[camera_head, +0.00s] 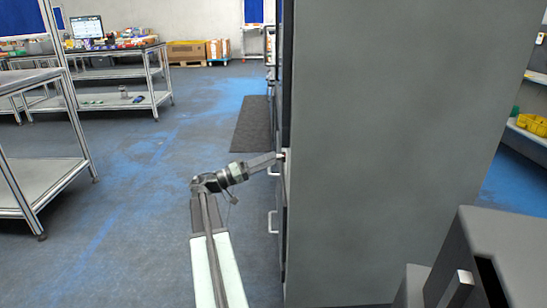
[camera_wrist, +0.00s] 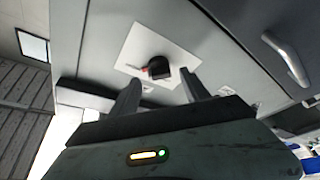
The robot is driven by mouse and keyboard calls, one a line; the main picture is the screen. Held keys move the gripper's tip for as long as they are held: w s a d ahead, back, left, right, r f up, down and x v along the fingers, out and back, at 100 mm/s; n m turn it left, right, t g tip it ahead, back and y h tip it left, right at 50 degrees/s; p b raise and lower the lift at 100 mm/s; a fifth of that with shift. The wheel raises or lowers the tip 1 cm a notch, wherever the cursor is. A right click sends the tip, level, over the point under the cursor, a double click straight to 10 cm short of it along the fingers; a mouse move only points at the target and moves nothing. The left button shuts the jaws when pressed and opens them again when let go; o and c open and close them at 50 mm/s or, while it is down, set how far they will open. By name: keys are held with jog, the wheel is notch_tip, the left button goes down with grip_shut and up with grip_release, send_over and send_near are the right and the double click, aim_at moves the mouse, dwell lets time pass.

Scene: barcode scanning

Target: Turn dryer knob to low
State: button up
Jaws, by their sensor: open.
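A small black knob (camera_wrist: 157,67) with a red mark sits on a white plate (camera_wrist: 148,45) on a grey panel in the wrist view. My gripper (camera_wrist: 161,78) is open, with one finger to each side of the knob in the picture. The fingers look empty, and I cannot tell whether either one touches the knob. In the head view my gripper (camera_head: 279,156) is at the left edge of a tall grey cabinet (camera_head: 385,150). The knob is hidden there by the cabinet's side.
Silver handles (camera_head: 272,222) stick out from the cabinet's front below my gripper; another handle (camera_wrist: 287,58) is at upper right in the wrist view. A metal rack (camera_head: 45,185) stands at left. The blue-grey floor (camera_head: 130,220) between is clear. A dark mat (camera_head: 252,124) lies beyond.

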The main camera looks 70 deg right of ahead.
jog(key=shift+x, duration=1.05)
grip_shut()
